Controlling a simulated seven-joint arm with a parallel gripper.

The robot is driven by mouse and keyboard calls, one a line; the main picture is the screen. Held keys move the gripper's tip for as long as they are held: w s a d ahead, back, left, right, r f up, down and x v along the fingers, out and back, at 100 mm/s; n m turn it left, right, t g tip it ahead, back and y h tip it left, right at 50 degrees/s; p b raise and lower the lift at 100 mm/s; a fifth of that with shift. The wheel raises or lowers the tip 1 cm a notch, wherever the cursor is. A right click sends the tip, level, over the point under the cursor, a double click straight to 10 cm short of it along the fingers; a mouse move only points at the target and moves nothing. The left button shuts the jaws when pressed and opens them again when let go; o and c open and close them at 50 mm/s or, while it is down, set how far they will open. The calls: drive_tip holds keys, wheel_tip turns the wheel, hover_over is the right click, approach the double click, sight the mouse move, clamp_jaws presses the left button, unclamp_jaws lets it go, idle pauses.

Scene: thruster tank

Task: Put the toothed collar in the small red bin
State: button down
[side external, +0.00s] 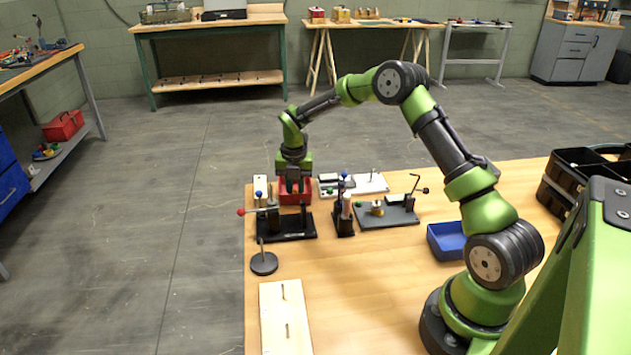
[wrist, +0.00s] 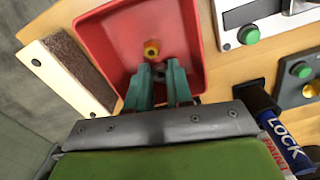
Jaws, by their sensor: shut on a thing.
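The small red bin (side external: 296,198) stands on the wooden table below my gripper (side external: 293,183). In the wrist view the bin (wrist: 106,50) opens beneath my fingertips (wrist: 158,68). My gripper is shut on a small piece that I take as the toothed collar (wrist: 152,48). It is yellow with a dark centre and shows at the fingertips, over the bin's inside. Its teeth are too small to make out, and part of it is hidden by the fingers. I cannot tell its height above the bin floor. The collar cannot be made out in the side view.
A black fixture with a red-knobbed lever (side external: 287,226) stands in front of the bin. A dark holder with upright tools (side external: 344,215) and a grey plate with a lever (side external: 398,215) are to the right. A blue bin (side external: 446,241) is further right. The table's front middle is clear.

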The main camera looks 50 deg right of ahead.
drive_tip(key=shift+f, duration=0.1)
drive_tip(key=c, duration=1)
unclamp_jaws()
